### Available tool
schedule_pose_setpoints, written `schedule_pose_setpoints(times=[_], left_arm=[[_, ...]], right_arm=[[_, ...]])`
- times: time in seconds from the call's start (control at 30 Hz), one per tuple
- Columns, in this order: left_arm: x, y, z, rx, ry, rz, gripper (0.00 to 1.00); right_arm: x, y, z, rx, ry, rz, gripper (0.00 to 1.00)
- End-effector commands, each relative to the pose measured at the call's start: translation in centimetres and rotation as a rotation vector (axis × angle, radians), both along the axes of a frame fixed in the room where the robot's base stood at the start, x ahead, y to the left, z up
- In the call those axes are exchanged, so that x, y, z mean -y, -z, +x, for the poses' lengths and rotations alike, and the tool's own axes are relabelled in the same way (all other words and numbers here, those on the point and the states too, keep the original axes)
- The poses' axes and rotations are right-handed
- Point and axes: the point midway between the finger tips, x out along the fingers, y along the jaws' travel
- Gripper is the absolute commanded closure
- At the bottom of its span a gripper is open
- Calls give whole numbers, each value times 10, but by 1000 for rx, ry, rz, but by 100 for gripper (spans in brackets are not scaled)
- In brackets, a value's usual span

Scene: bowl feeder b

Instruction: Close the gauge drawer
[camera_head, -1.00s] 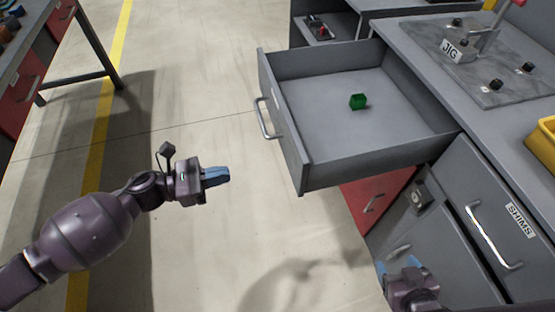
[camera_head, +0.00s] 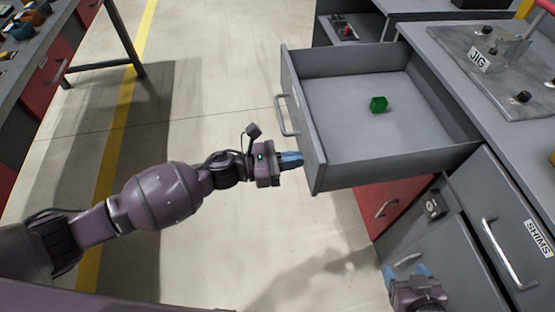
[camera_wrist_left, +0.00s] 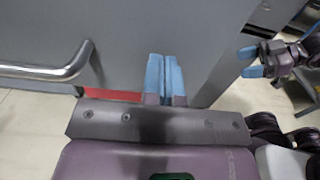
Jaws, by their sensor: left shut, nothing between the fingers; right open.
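My right gripper (camera_head: 408,272) is open and empty by the lower cabinet.
A closed drawer labelled SHIMS (camera_head: 510,255) is at the right. A red drawer (camera_head: 395,200) is below the open one. The benchtop carries a jig plate (camera_head: 490,70). Another bench (camera_head: 50,55) stands at the left. The floor between the benches is clear.

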Motion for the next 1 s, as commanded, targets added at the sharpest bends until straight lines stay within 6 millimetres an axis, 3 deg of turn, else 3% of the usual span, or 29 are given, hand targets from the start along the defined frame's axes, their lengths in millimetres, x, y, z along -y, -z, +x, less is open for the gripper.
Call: schedule_pose_setpoints(times=[0.67,0.87,1.0], left_arm=[[14,1,3,-2,-1,-1,100],[42,1,10,-3,1,-4,100],[75,2,17,-3,2,-4,100]], right_arm=[[2,6,-10,-21,4,-2,32],[3,13,-13,-34,3,-4,32],[2,19,-11,-38,1,-5,32]])
